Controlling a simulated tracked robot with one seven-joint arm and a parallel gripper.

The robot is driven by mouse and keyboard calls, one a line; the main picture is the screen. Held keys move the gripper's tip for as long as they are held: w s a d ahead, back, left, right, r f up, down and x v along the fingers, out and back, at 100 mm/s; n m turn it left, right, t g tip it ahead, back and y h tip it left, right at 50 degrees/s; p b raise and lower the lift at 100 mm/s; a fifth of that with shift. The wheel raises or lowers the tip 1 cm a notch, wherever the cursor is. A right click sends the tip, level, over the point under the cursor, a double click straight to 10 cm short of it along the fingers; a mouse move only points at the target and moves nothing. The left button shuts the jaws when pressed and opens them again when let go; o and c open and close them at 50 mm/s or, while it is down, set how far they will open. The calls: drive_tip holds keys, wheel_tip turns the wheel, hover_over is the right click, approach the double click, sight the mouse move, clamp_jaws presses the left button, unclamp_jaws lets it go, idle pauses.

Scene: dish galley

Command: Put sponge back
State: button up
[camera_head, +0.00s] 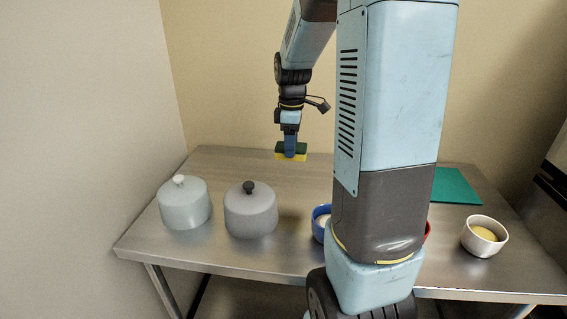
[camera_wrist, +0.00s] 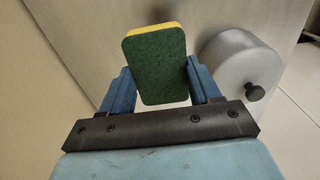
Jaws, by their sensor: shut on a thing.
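The sponge (camera_wrist: 157,66) is yellow with a dark green scouring side. In the wrist view it sits between the two blue fingers of my gripper (camera_wrist: 160,86), which is shut on it. The green side faces the wrist camera. In the head view my gripper (camera_head: 290,152) hangs down over the back of the steel table, and the sponge (camera_head: 281,156) shows at its tip. I cannot tell from the head view whether the sponge touches the tabletop.
The steel table (camera_head: 275,258) bears a pale lidded pot (camera_head: 184,207) and a grey lidded pot (camera_head: 251,213) at left. A blue bowl (camera_head: 318,226) and a red item (camera_head: 428,231) are partly hidden by my arm. A white bowl (camera_head: 484,236) and green mat (camera_head: 455,186) are at right.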

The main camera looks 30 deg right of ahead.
drive_tip(key=w+d+f, duration=0.1)
drive_tip(key=w+f, duration=0.1)
drive_tip(key=w, duration=0.1)
drive_tip(key=w+f, duration=0.3)
drive_tip(key=w, duration=0.1)
drive_tip(key=w+d+f, duration=0.1)
drive_tip(key=w+f, duration=0.2)
drive_tip(key=shift+w+d, duration=0.25)
drive_tip(key=shift+d, duration=0.1)
drive_tip(key=shift+w+d+f, duration=0.15)
drive_tip(key=shift+w+f, duration=0.4)
drive_tip(key=shift+f, duration=1.6)
drive_tip(key=o, duration=0.9)
